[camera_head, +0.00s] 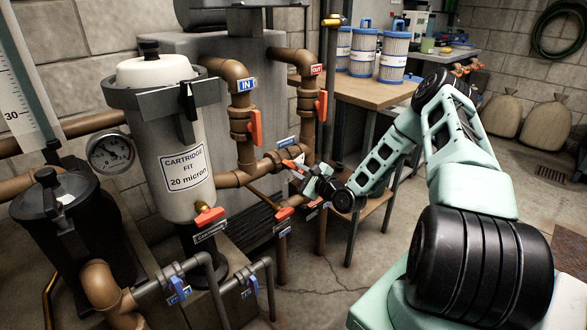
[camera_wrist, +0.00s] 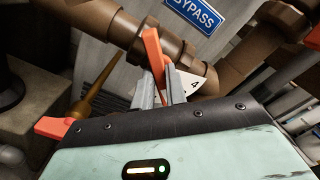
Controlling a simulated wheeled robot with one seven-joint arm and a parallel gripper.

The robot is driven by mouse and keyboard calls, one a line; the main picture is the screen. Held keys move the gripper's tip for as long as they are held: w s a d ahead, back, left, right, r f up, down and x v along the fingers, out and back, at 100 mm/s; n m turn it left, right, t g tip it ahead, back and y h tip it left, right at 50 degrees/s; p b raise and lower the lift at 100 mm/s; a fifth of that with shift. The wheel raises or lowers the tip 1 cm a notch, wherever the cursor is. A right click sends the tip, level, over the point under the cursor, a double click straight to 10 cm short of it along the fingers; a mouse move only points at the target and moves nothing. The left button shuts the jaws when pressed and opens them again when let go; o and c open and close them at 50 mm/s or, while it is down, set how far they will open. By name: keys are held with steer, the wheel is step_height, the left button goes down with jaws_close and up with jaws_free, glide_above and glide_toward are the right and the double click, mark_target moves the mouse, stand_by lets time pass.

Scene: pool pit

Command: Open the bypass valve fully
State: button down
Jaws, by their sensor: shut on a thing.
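The bypass valve's orange lever handle (camera_wrist: 152,48) stands out in front of the brown horizontal pipe (camera_wrist: 185,64), below the blue BYPASS sign (camera_wrist: 195,12). In the wrist view it lies at an angle across the pipe, not in line with it. My gripper (camera_wrist: 157,88) is shut on this handle, one grey finger on each side of its lower part. In the head view my gripper (camera_head: 304,176) is at the pipe between the IN and OUT risers. It and the arm hide part of the valve there. A white tag marked 4 (camera_wrist: 190,84) shows behind the fingers.
Orange handles sit on the IN riser (camera_head: 255,126) and OUT riser (camera_head: 322,104). The cartridge filter (camera_head: 172,140) and black pump strainer (camera_head: 65,225) stand left. A wooden bench (camera_head: 375,92) with blue-capped cartridges is behind my arm. Open floor lies below my arm.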

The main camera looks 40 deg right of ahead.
steer(key=n, duration=0.4)
steer(key=n+b, duration=0.1)
steer(key=n, duration=0.4)
steer(key=c, duration=1.3)
jaws_free()
steer(key=s+p, duration=0.1)
steer(key=s, duration=0.6)
steer(key=shift+d, duration=0.1)
